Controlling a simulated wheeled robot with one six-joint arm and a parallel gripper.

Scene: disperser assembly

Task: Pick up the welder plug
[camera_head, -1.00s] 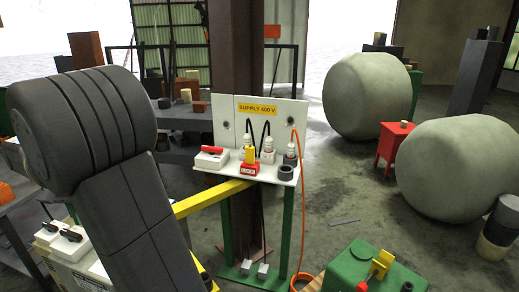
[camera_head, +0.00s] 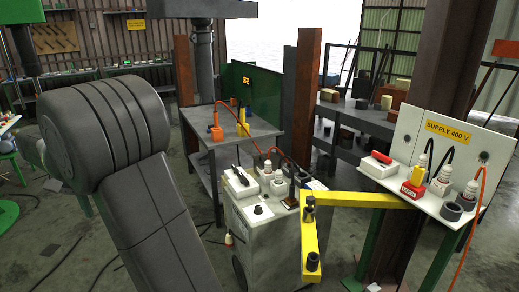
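I cannot tell for sure which plug is the welder plug. A small white and red plug-like piece (camera_head: 228,239) shows low at the left side of a grey cabinet (camera_head: 268,238). White plugs (camera_head: 278,178) also stand on top of that cabinet, near an orange cable. More white plugs (camera_head: 445,178) with black cables stand on the shelf of the "SUPPLY 400 V" board (camera_head: 440,140) at the right. My dark grey arm fills the left foreground. My gripper is outside the picture, so I see nothing in its hold.
A yellow bar (camera_head: 370,199) reaches from the supply shelf to a yellow piece with black knobs (camera_head: 310,235) beside the cabinet. A grey table (camera_head: 250,133) stands behind the cabinet. A brown steel column (camera_head: 447,65) rises behind the board. Some floor between is bare.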

